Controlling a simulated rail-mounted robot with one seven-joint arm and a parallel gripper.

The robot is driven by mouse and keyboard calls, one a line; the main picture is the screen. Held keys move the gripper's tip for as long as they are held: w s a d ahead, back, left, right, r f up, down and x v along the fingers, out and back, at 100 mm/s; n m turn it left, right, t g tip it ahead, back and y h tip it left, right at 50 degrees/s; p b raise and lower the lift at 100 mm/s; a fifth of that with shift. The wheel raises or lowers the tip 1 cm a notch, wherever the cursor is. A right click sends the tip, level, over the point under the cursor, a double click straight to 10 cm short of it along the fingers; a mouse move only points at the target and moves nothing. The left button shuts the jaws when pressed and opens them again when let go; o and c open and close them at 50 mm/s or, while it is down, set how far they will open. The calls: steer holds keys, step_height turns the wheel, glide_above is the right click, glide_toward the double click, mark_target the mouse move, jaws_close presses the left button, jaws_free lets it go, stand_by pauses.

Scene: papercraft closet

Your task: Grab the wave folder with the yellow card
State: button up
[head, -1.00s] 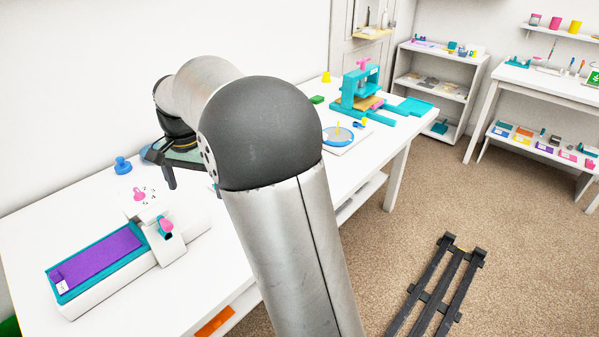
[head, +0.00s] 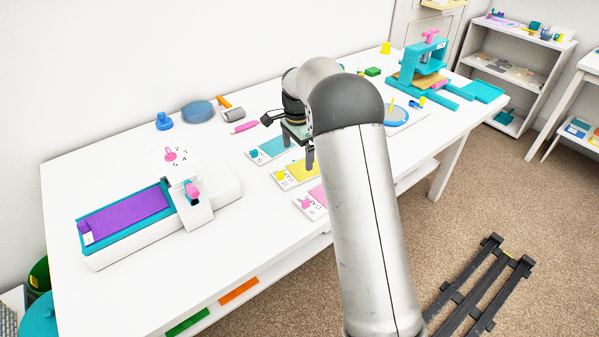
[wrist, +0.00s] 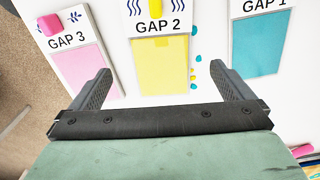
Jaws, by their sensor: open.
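The yellow card (head: 303,170) lies on the white table below my gripper (head: 297,150). In the wrist view this card (wrist: 160,65) is marked GAP 2 with blue wave marks, and it lies between my fingertips (wrist: 160,72) in the picture. A small yellow piece (head: 281,176), which may be the wave folder, sits at the card's labelled end; its edge (wrist: 155,2) is cut off at the top of the wrist view. My gripper is open and empty, above the table.
A pink card (head: 318,192) marked GAP 3 with a pink piece (wrist: 50,24) lies on one side, and a teal card (head: 272,150) marked GAP 1 on the other. A purple-topped machine (head: 130,217) stands left; a teal press (head: 425,62) stands at the far right.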

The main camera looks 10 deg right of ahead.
mark_target(299, 170)
steer(key=f, duration=0.6)
steer(key=shift+w+d+f, duration=0.1)
steer(key=shift+d+f, duration=0.1)
steer(key=shift+d, duration=0.05)
steer(key=c, duration=1)
